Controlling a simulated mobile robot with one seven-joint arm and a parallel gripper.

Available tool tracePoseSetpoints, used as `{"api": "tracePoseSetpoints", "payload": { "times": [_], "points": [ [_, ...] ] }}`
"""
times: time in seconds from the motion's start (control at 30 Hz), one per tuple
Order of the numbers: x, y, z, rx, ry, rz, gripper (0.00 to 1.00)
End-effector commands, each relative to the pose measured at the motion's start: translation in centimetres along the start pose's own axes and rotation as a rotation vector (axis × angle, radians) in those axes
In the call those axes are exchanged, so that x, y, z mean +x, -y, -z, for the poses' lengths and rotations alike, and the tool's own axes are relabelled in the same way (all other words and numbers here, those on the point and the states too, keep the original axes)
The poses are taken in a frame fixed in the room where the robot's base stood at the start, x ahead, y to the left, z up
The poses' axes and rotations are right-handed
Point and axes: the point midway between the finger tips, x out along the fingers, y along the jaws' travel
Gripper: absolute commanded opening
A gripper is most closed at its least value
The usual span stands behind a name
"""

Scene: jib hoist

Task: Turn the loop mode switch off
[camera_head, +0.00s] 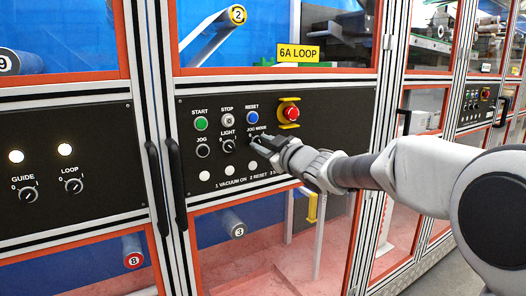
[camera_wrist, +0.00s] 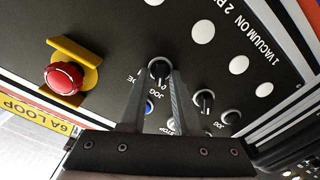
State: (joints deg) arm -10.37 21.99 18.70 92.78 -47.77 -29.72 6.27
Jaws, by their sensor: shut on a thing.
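The loop switch (camera_head: 73,186), a black rotary knob marked 0 and 1 under the word LOOP, is on the left black panel (camera_head: 110,150). My gripper (camera_head: 262,143) is on the right panel, well to the right of that switch, at the knob labelled JOG MODE. In the wrist view the two fingers of my gripper (camera_wrist: 161,82) reach either side of the jog mode knob (camera_wrist: 159,68) and are shut on it. In the head view my gripper mostly hides this knob. The loop switch is not in the wrist view.
The guide switch (camera_head: 25,194) is left of the loop switch. A red emergency button (camera_head: 289,112) in a yellow guard stands out near my gripper. Black door handles (camera_head: 156,187) stick out between the panels. The light switch (camera_head: 228,146) is close to my gripper.

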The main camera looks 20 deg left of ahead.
Motion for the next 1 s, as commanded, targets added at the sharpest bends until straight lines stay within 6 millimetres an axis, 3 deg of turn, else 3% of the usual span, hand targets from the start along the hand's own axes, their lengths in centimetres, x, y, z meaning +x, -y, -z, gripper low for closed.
{"api": "tracePoseSetpoints", "payload": {
  "times": [0.4,1.0],
  "points": [
    [0.01,0.2,-0.06,-0.231,-0.001,0.001,0.0],
    [0.01,0.14,0.02,-0.278,0.0,0.0,0.0]
  ]
}}
